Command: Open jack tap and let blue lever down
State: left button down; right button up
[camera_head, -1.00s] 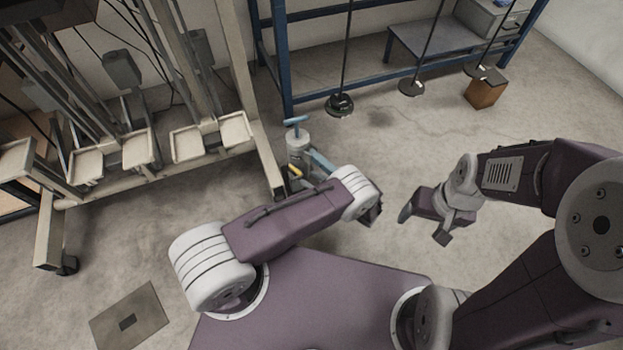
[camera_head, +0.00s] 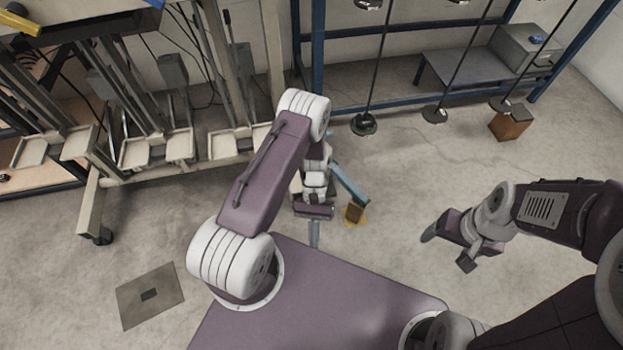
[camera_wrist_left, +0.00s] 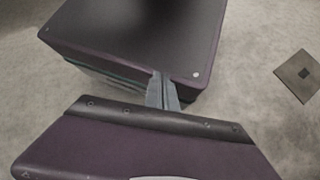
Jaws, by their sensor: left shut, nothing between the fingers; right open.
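A light blue bar (camera_head: 350,182), apparently the blue lever, slants down to the right beside my left wrist in the head view. My left arm covers the rest of the jack, so its tap is hidden. My left gripper (camera_head: 314,233) points down close to the front edge of my base, shut and empty. Its closed fingers (camera_wrist_left: 163,92) show in the left wrist view against my base, with no lever or tap there. My right gripper (camera_head: 448,250) is open and empty over bare floor at the right.
A beige frame with pedals (camera_head: 150,150) stands at the left. Weights hang from rods, one (camera_head: 364,124) near a blue rack.

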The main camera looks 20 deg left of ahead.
pick_arm(q)
jog(key=w+n+t+h+p, duration=0.2)
jog(key=w+n+t+h, duration=0.5)
jog(key=w+n+t, duration=0.75)
jog(key=w+a+f+n+t+y+p, duration=0.1)
jog(key=a+f+n+y, duration=0.15)
jog(key=a+n, duration=0.5)
jog(key=w+a+f+n+t+y+p, duration=0.1)
jog(key=w+a+f+n+t+y, duration=0.15)
jog(key=a+n, duration=0.5)
jog(key=w+d+f+m+g+b, duration=0.1)
jog(key=w+d+f+b, duration=0.2)
jog(key=w+f+b, duration=0.2)
jog(key=shift+w+d+f+y+b, duration=0.25)
jog(key=shift+f+b, duration=0.25)
jog(key=shift+b, duration=0.3)
jog(key=shift+a, duration=0.1)
